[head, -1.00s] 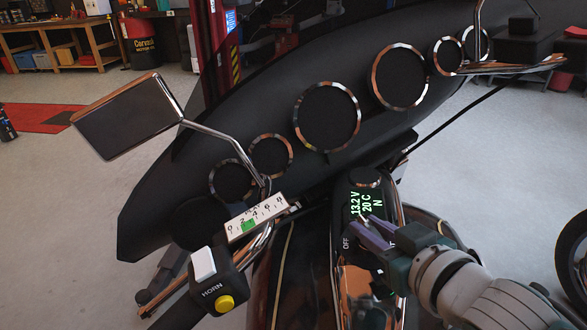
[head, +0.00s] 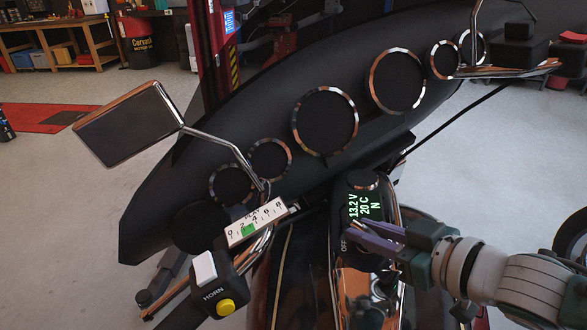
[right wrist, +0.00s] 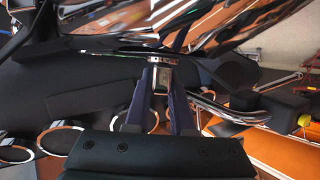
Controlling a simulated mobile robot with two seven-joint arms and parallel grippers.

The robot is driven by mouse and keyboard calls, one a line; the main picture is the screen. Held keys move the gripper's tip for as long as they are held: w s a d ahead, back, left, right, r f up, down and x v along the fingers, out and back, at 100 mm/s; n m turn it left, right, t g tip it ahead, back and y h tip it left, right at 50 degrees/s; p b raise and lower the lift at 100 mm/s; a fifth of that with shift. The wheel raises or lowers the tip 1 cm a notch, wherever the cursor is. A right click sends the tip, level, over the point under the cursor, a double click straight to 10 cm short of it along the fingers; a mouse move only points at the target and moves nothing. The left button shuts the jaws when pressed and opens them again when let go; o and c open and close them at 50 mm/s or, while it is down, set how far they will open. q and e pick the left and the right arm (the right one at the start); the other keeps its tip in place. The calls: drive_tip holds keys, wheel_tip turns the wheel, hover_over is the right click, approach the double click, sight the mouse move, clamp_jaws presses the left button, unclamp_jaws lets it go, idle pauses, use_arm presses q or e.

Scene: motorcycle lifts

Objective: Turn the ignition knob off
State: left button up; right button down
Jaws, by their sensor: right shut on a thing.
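The ignition knob (right wrist: 161,76) shows in the right wrist view as a small metallic piece between my two dark blue fingers. My right gripper (head: 362,232) is shut on it, at the motorcycle's console. In the head view the fingers cover the knob, so I cannot read its pointing direction. The OFF label (head: 344,246) is visible just left of the fingertips. The lit display (head: 363,206) above them reads 13.2 V, 20 C and N. My left gripper is not in view.
A handlebar switch box (head: 215,281) with a yellow HORN button and a white button is at lower left. A white scale strip (head: 256,222) lies above it. A mirror (head: 129,124) stands at left. The dark fairing (head: 330,120) with chrome-ringed gauges spans behind the console.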

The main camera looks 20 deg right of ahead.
drive_tip(key=shift+w+d+f+n+g+y+b, duration=0.1)
drive_tip(key=shift+n+g+y+b, duration=0.15)
drive_tip(key=shift+n+y, duration=0.25)
drive_tip(key=shift+d+n+g+y+b, duration=0.15)
drive_tip(key=shift+n+y+b, duration=0.1)
drive_tip(key=shift+n+y, duration=0.2)
drive_tip(key=n+g+y+b, duration=0.3)
drive_tip(key=n+y+b, duration=0.2)
drive_tip(key=b, duration=0.1)
drive_tip(key=shift+a+f+g+b, duration=0.1)
drive_tip(key=shift+g+b, duration=0.3)
drive_tip(key=shift+a+r+n+g+y+b, duration=0.1)
drive_tip(key=shift+r+n+g+y+b, duration=0.1)
drive_tip(key=shift+n+g+y+b, duration=0.55)
drive_tip(key=c, duration=0.8)
unclamp_jaws()
drive_tip(key=shift+o, duration=0.2)
